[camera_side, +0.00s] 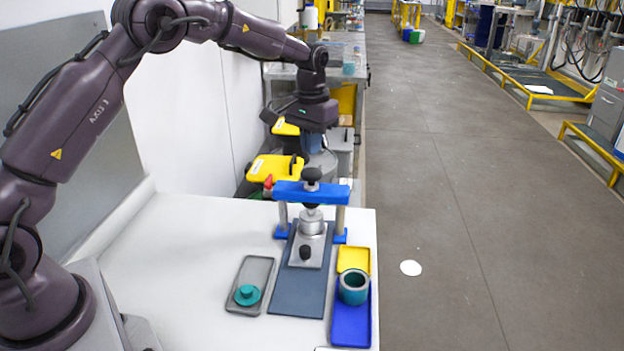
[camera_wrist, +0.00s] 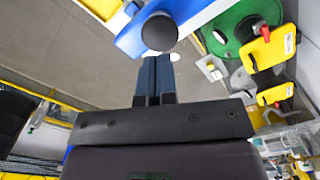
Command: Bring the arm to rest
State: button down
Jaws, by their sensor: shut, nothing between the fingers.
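My gripper (camera_side: 313,143) is raised at the back edge of the white table, above and behind a press-like fixture with a blue crossbar (camera_side: 325,193) and a black knob (camera_side: 312,174). In the wrist view my gripper (camera_wrist: 156,60) has its two blue-grey fingers together, with nothing between them. The black knob (camera_wrist: 159,32) appears just beyond the fingertips there, with the blue crossbar (camera_wrist: 130,40) beside it. My arm arches over from the left, bent at the elbow.
A grey tray (camera_side: 264,268) holds a teal lid-like part (camera_side: 247,295). A dark plate (camera_side: 297,295) lies under the fixture. A teal cup (camera_side: 353,287) stands on the yellow and blue trays (camera_side: 351,325). Yellow-lidded bins (camera_side: 270,168) stand behind. The table's left is clear.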

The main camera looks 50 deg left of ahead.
jog(key=shift+r, duration=1.05)
jog(key=shift+w, duration=0.1)
jog(key=shift+s+d+f, duration=0.15)
jog(key=shift+s+f, duration=0.85)
jog(key=s+d+r+m+t, duration=0.1)
jog(key=s+d+r+t, duration=0.1)
jog(key=s, duration=0.7)
jog(key=s+d+r+m+t, duration=0.1)
jog(key=s+d+r, duration=0.3)
jog(key=s, duration=0.6)
jog(key=s+d+r+m+t, duration=0.1)
jog(key=s+d+r+t, duration=0.1)
jog(key=s+r, duration=0.5)
jog(key=s+d, duration=0.1)
jog(key=s, duration=0.2)
jog(key=shift+s+t, duration=0.25)
jog(key=shift+t, duration=0.05)
